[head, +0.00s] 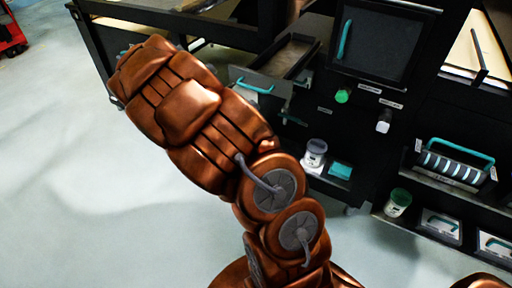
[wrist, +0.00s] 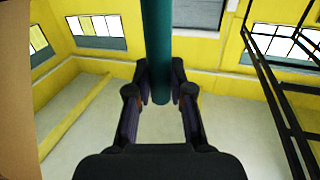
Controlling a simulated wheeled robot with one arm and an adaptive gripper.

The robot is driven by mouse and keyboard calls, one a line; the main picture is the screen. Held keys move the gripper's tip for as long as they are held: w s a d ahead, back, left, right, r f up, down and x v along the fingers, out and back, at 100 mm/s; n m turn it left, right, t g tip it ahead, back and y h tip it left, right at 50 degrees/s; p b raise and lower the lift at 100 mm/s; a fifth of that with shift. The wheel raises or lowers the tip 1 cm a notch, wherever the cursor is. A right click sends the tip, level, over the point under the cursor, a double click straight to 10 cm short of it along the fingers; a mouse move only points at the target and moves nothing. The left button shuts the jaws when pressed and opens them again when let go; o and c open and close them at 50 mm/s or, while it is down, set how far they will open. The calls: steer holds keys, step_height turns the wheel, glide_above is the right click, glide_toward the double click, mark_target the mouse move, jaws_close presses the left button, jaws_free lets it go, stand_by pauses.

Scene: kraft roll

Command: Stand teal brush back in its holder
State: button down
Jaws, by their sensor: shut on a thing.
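In the wrist view my gripper (wrist: 160,88) is shut on the teal brush (wrist: 157,45). Only a smooth teal cylindrical length of it shows, running from the top edge down between the fingertips, with its lower end just below them. The rest of the brush is out of frame. In the head view my copper arm hides the gripper and the brush. I cannot make out the brush holder in either view.
A black workstation has an open drawer (head: 292,55), a dark panel (head: 382,42), a white jar (head: 314,152), a green-lidded jar (head: 397,202) and a teal-handled caddy (head: 452,165). A tan surface (wrist: 18,95) stands close at wrist-view left. Floor (head: 80,180) is clear at left.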

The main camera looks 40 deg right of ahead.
steer(key=d+f+m+h+b, duration=0.1)
steer(key=d+f+b, duration=0.75)
steer(key=d, duration=0.35)
steer(key=d+f+h+b, duration=0.1)
steer(key=d+f+b, duration=0.6)
steer(key=d+b, duration=0.3)
steer(key=s+d+f+m+h+b, duration=0.1)
steer(key=s+d+f+b, duration=0.2)
steer(key=d, duration=0.5)
steer(key=s+d+f+m+h+b, duration=0.1)
steer(key=s+d+f+b, duration=0.25)
steer(key=d, duration=0.35)
steer(key=s+d+f+m+h+b, duration=0.1)
steer(key=s+d+f+h+b, duration=0.2)
steer(key=d, duration=0.5)
step_height(320, 180, down, 18)
steer(key=s+y+b, duration=0.1)
steer(key=b, duration=0.7)
steer(key=shift+r+g, duration=0.25)
steer(key=shift+g, duration=0.15)
steer(key=c, duration=1)
jaws_free()
steer(key=shift+f, duration=0.1)
steer(key=shift+c, duration=0.2)
